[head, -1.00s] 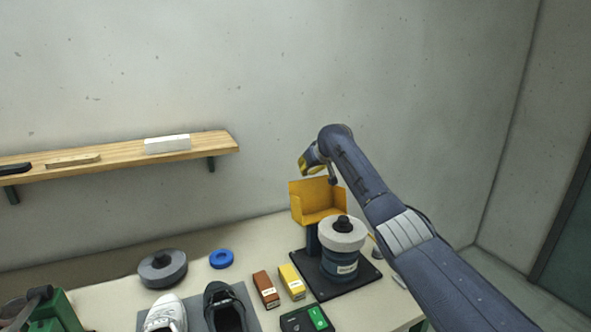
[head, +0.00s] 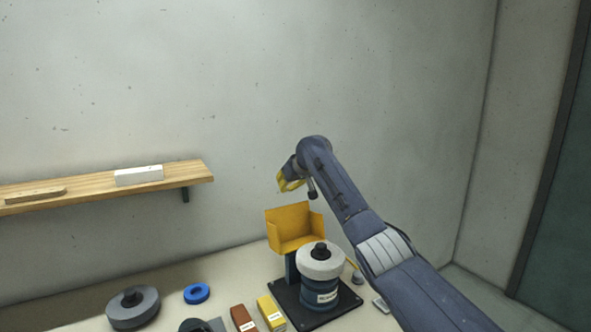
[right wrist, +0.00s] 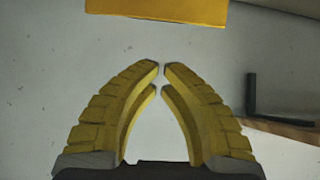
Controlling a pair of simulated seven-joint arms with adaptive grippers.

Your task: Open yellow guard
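The yellow guard (head: 287,232) stands up on its post behind the white-topped wheel (head: 320,262) of the machine, and does not cover the wheel. My right gripper (head: 283,185), with yellow fingers, is above the guard with a gap between them. In the right wrist view, the two gripper fingers (right wrist: 160,67) curve together, their tips almost meeting, with nothing between them. The yellow guard (right wrist: 155,12) shows at the top of that view, apart from the fingertips. My left gripper is not in view.
The machine sits on a black base plate (head: 290,303). Beside it are a yellow box (head: 271,313), a brown box (head: 243,318), a blue ring (head: 197,293) and a grey disc (head: 134,308). A wooden shelf (head: 188,175) is on the wall at left.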

